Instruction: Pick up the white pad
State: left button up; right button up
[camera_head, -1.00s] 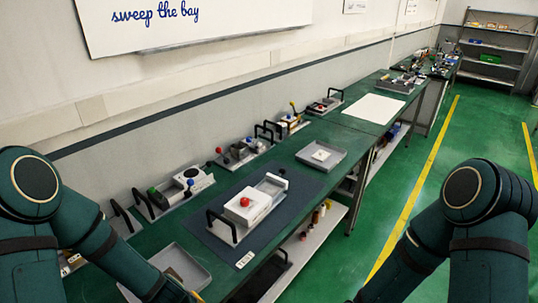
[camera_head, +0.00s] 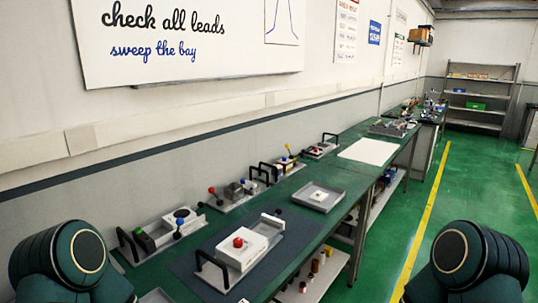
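A small white pad (camera_head: 318,195) with a dark spot lies in a shallow grey tray (camera_head: 331,206) on the green bench, right of centre. A larger flat white sheet (camera_head: 368,151) lies farther back on the bench. Neither gripper shows in the head view; only my two arms' upper parts show at the lower left and lower right corners, apart from the tray and pad.
A white device with a red knob (camera_head: 242,253) and black handles sits on a dark mat (camera_head: 209,284) in front of the tray. Several small devices with levers line the wall side. A whiteboard (camera_head: 187,37) hangs above. Green floor (camera_head: 359,281) is clear at right.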

aim_at(318, 196)
jog(key=i+l+z, duration=0.2)
jog(key=i+l, duration=0.85)
jog(key=i, duration=0.1)
